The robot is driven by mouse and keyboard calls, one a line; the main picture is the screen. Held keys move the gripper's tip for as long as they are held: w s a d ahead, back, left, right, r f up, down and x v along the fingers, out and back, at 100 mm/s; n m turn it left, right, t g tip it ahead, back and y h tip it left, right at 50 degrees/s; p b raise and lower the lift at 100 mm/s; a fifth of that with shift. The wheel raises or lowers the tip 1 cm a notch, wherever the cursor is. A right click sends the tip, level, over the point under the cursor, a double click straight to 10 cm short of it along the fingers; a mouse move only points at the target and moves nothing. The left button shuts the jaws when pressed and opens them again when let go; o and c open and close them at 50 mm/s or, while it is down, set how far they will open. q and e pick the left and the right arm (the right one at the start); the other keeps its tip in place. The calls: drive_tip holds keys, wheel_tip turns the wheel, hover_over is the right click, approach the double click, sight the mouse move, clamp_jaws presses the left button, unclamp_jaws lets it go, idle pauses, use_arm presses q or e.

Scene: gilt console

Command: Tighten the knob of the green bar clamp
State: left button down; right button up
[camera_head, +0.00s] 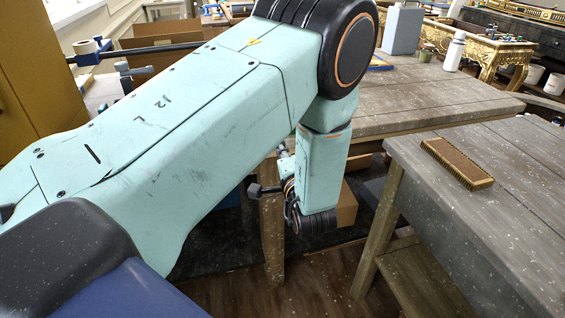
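My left arm comes in from the left and fills much of the picture. Its pale teal forearm bends down near the centre and ends at a dark wrist joint (312,220). Small dark and grey parts (262,190) show left of the wrist; I cannot tell whether they belong to my gripper or to something else. The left gripper's fingers are not clear, so I cannot tell if they are open or shut. My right gripper is not in view. I cannot make out a green bar clamp; my arm hides much of the bench area behind it.
A grey wooden table (520,175) at right bears a brown brush-like block (457,163). A bench (400,105) behind holds a grey container (402,30) and a white bottle (454,52). A black bar (165,48) lies at upper left. Floor shows between the tables.

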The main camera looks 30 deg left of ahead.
use_arm(q)
drive_tip(key=shift+w+d+f+n+b, duration=0.1)
drive_tip(key=shift+d+f+n+b, duration=0.15)
drive_tip(key=shift+f+n+b, duration=0.9)
drive_tip(key=shift+d+f+n+b, duration=0.2)
drive_tip(key=shift+f+n+b, duration=0.3)
drive_tip(key=shift+n+b, duration=0.75)
use_arm(e)
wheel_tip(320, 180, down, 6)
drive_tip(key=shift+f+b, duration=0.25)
drive_tip(key=shift+b, duration=0.05)
use_arm(q)
drive_tip(key=b+x, duration=0.1)
drive_tip(key=x, duration=0.5)
drive_tip(key=shift+w+a+m, duration=0.25)
drive_tip(key=shift+a+m, duration=0.05)
drive_tip(key=shift+a, duration=0.05)
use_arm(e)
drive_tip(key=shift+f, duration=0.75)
